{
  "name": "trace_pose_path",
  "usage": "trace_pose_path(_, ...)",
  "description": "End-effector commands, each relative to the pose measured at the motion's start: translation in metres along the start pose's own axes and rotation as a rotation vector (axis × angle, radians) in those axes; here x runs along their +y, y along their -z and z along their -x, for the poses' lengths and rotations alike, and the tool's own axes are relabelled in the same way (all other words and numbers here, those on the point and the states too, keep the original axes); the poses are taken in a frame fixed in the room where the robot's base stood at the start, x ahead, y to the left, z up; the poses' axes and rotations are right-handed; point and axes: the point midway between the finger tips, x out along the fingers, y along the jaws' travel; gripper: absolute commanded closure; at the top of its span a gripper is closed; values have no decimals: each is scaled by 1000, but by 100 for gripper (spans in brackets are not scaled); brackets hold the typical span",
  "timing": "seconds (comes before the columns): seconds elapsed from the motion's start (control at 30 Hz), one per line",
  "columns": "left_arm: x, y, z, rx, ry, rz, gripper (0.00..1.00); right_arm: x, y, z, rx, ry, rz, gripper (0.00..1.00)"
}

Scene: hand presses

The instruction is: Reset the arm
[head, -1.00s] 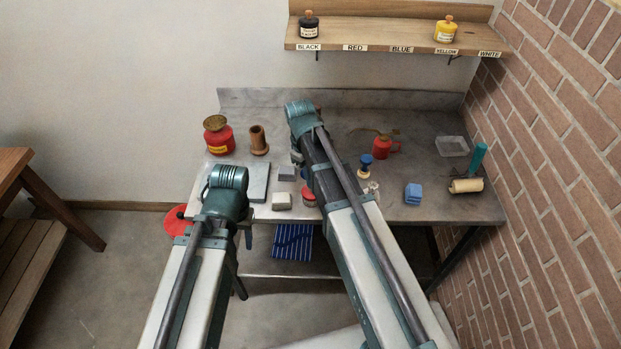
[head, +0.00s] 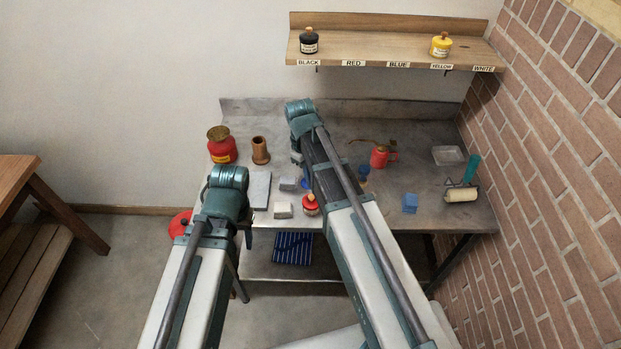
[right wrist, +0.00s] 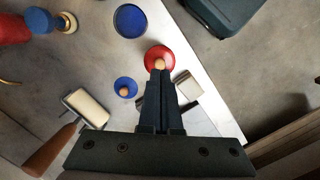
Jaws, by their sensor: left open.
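My left arm is folded low at the left in the head view, with its gripper (head: 248,238) hanging by the table's front edge, small and mostly seen from behind. It is open and holds nothing that I can see. My right arm reaches up over the middle of the table; its gripper is mostly hidden there by the arm. In the right wrist view the right gripper's (right wrist: 159,74) fingers are together, pointing at the wooden knob of a red lidded pot (right wrist: 152,53). The pot also shows in the head view (head: 311,208), standing on the table; contact with the fingers is unclear.
A wooden shelf (head: 375,48) is above. A brick wall (head: 560,160) stands close on the right.

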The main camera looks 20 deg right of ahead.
Motion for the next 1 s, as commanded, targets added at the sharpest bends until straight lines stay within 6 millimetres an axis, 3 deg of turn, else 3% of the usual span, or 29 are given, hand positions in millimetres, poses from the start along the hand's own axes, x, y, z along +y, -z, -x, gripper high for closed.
trace_pose_path(0.3,-2,-1,20,0,0,-1,50,0,-3,20,0,0,0,100)
trace_pose_path(0.83,-2,-1,20,0,0,-1,50,-1,-4,20,0,0,-1,100)
trace_pose_path(0.93,-2,-1,16,0,0,-1,50,-24,-11,15,6,-9,-18,100)
trace_pose_path(1.0,-1,-1,11,0,0,0,50,-56,-22,8,15,-23,-51,100)
